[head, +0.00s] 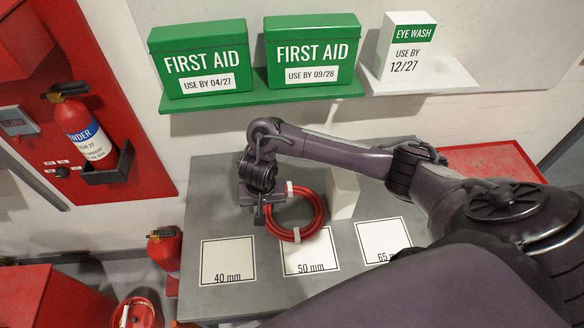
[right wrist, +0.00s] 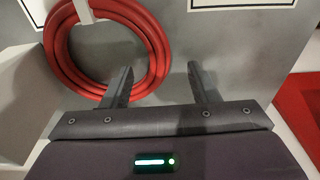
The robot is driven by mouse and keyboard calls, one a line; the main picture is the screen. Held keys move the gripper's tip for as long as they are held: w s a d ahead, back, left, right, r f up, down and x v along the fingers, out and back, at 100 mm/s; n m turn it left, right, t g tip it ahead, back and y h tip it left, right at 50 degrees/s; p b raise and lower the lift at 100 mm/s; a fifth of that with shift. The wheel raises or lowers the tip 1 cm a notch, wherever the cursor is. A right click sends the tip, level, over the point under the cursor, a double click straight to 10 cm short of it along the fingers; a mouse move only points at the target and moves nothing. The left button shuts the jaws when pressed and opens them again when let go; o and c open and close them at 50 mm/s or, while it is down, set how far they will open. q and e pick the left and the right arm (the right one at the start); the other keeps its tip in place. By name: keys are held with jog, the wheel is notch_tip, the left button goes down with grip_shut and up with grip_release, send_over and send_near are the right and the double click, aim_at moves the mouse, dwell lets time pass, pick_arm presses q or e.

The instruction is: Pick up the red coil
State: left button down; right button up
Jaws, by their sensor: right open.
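The red coil (head: 320,217) is a ring of red tubing with white ties, lying on the grey table top. Its near side overlaps the upper edge of the 50 mm card (head: 307,262). My right gripper (head: 262,213) is at the coil's left side and is open, with nothing held. In the right wrist view the coil (right wrist: 60,62) shows with one finger over the ring's opening and the other outside it. The coil's right-hand band lies between the fingertips (right wrist: 158,72) in that view. I cannot tell whether the fingers touch it. My left gripper is not in view.
A white block (head: 343,193) stands right beside the coil. The 40 mm card (head: 228,258) and 65 mm card (head: 383,238) lie on the grey table (head: 205,190). A shelf (head: 420,84) with first aid boxes is behind. A fire extinguisher (head: 85,130) hangs at left.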

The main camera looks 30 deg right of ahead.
aim_at(267, 212)
jog(key=shift+s+f, duration=0.1)
jog(key=shift+f, duration=0.65)
jog(key=shift+f+b, duration=0.35)
jog(key=f, duration=0.1)
jog(key=w+f, duration=0.1)
jog(key=d+f, duration=0.1)
jog(key=f, duration=0.1)
jog(key=shift+w, duration=0.2)
jog(key=shift+f, duration=0.1)
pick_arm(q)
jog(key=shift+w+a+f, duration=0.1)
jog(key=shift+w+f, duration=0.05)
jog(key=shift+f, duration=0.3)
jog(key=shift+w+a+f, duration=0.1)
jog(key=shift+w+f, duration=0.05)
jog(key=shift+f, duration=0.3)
pick_arm(e)
jog(key=c, duration=0.4)
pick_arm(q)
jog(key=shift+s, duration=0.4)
pick_arm(e)
grip_shut()
